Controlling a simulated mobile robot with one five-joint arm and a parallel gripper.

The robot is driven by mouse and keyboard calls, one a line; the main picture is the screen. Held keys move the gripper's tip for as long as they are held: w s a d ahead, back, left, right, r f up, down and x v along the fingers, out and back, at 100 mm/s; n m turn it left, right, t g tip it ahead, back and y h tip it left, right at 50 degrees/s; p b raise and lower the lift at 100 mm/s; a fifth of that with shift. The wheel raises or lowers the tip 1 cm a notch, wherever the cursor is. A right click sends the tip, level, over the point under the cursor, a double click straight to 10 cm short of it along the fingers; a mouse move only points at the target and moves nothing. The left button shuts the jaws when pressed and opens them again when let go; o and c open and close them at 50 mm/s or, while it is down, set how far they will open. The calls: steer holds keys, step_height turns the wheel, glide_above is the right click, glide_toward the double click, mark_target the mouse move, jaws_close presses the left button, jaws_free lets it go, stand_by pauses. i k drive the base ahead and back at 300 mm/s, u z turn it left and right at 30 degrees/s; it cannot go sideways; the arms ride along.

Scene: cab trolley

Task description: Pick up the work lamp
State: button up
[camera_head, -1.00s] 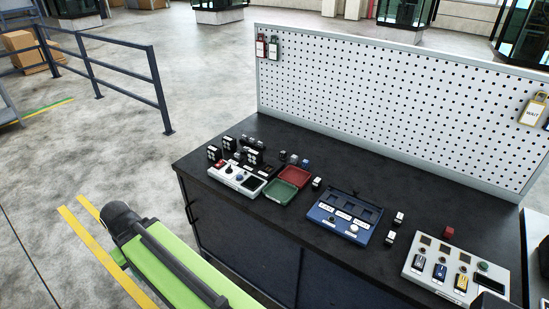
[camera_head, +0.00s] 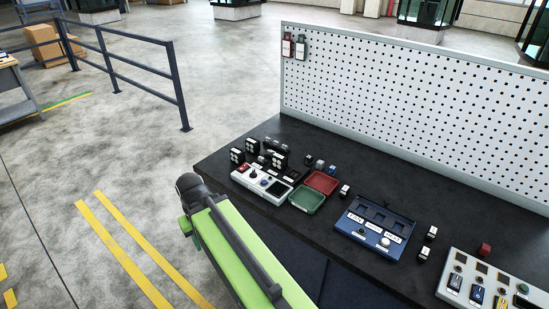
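I cannot pick out a work lamp with certainty in the head view. Several small black blocks with pale faces, one at the left end (camera_head: 237,156) and one farther right (camera_head: 279,160), stand at the back left of the black workbench (camera_head: 390,180). They are too small to name. My green arm with its dark joint runs up from the lower edge, in front of the bench's left part. My gripper does not show.
A white control box (camera_head: 270,193), green tray (camera_head: 306,201), red tray (camera_head: 321,182) and blue compartment tray (camera_head: 374,229) sit on the bench. A button panel (camera_head: 452,294) is at right. A pegboard (camera_head: 410,90) stands behind. A rail (camera_head: 182,90) is at left; floor between is clear.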

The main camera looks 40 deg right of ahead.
mark_target(280, 161)
steer(key=i, duration=0.85)
